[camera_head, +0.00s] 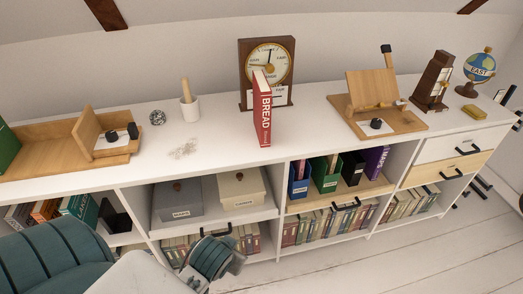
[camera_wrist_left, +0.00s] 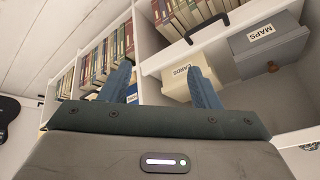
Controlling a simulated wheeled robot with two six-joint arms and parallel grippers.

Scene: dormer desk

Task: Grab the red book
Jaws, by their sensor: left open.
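The red book (camera_head: 262,112), with "BREAD" on its spine, stands upright on the white cabinet top, in front of the brown clock (camera_head: 268,60). My left gripper (camera_head: 236,264) is low in front of the cabinet, below and to the left of the book and apart from it. In the left wrist view the two blue fingers of my left gripper (camera_wrist_left: 160,84) are spread with nothing between them. That view faces the shelves, and the red book is not in it. My right gripper is not in view.
The cabinet top (camera_head: 215,125) has free room left of the book. A white cup (camera_head: 190,108) stands farther left. A wooden stand (camera_head: 372,95) is to the right. Below are grey (camera_head: 176,201) and cream (camera_head: 241,190) boxes in an open compartment, beside upright files.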

